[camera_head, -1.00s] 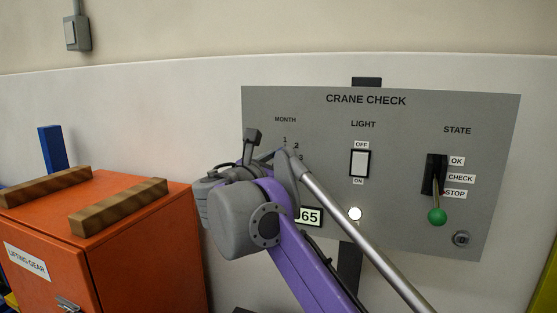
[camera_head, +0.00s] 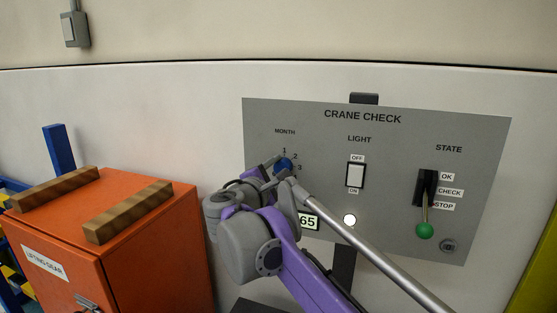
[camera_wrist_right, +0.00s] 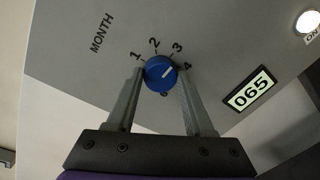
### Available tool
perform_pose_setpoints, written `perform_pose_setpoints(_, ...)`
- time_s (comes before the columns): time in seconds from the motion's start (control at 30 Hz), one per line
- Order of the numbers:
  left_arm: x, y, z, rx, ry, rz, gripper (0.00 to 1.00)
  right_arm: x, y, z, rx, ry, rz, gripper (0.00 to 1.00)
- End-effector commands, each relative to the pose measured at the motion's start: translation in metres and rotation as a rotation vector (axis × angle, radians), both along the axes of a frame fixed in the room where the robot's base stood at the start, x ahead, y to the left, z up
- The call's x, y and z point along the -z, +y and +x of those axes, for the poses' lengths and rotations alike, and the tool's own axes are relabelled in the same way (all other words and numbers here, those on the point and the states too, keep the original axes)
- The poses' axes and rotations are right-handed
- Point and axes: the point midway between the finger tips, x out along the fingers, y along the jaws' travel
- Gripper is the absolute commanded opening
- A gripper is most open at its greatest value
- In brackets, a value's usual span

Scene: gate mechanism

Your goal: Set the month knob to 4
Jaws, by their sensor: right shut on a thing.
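The blue month knob (camera_wrist_right: 158,70) is on the grey CRANE CHECK panel, below the MONTH label; it also shows in the head view (camera_head: 285,164), partly hidden by my gripper. In the right wrist view the numbers 1 to 4 arc around it, and its white mark points up-right, between 3 and 4. My right gripper (camera_wrist_right: 161,76) is shut on the knob, one finger on each side. In the head view my right gripper (camera_head: 276,166) reaches the knob from the lower left, hiding part of the dial. My left gripper is not in view.
The panel (camera_head: 400,135) also has a light switch (camera_head: 355,175), a lit round lamp (camera_head: 349,220), a green-tipped state lever (camera_head: 425,230) and a display reading 065 (camera_wrist_right: 250,92). An orange cabinet (camera_head: 150,235) with wooden bars on top stands at the left.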

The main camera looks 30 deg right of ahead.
Motion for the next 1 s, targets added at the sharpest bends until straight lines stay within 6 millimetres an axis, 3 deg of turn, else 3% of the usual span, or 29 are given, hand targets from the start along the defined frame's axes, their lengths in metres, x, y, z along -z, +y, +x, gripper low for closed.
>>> perform_pose_setpoints(0.03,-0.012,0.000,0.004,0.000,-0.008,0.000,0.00,-0.006,-0.001,0.000,0.002,-0.037,0.028,0.00)
perform_pose_setpoints(0.5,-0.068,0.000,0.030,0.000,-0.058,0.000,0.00,-0.006,-0.001,0.000,0.001,-0.361,0.302,0.00)
perform_pose_setpoints(1.0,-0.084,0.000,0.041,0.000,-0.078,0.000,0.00,-0.001,-0.001,-0.001,0.000,-0.536,0.455,0.00)
